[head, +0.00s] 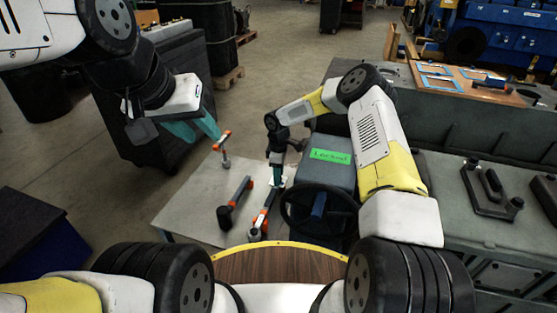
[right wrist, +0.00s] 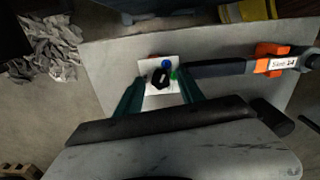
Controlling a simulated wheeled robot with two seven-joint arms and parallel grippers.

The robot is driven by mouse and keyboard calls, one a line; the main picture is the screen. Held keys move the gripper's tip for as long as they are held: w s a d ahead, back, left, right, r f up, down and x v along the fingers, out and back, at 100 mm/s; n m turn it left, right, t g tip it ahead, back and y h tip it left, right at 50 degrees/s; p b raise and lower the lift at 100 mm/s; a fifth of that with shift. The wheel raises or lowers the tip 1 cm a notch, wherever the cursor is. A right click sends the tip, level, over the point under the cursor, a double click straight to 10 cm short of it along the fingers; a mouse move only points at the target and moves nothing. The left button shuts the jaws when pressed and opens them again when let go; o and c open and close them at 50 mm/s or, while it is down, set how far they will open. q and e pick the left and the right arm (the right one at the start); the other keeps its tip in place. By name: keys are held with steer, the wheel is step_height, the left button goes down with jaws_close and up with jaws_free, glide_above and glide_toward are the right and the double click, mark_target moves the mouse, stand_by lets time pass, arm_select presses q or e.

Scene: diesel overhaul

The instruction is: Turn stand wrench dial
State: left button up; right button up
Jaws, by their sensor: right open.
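The stand wrench lies on the grey table top, with its dark handle and orange label band (right wrist: 272,62) to the right in the right wrist view. Its black dial (right wrist: 160,78) sits on a white plate with a blue and a green spot. My right gripper (right wrist: 161,88) is open, with one teal finger on each side of the dial; contact cannot be told. In the head view my right gripper (head: 277,177) points down over the wrench (head: 262,218) and partly hides it. My left gripper (head: 203,134) is open and empty above the table's back left.
Another orange and black wrench (head: 235,203) and an orange-topped tool (head: 223,146) are on the table (head: 185,205). A grey box with a green label (head: 330,156) and a black handwheel (head: 291,222) stand close to the right arm. The table's left part is clear.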

jaws_close()
steer(key=shift+m, duration=0.3)
steer(key=m, duration=1.1)
steer(key=shift+s, duration=0.1)
stand_by(0.9)
jaws_free()
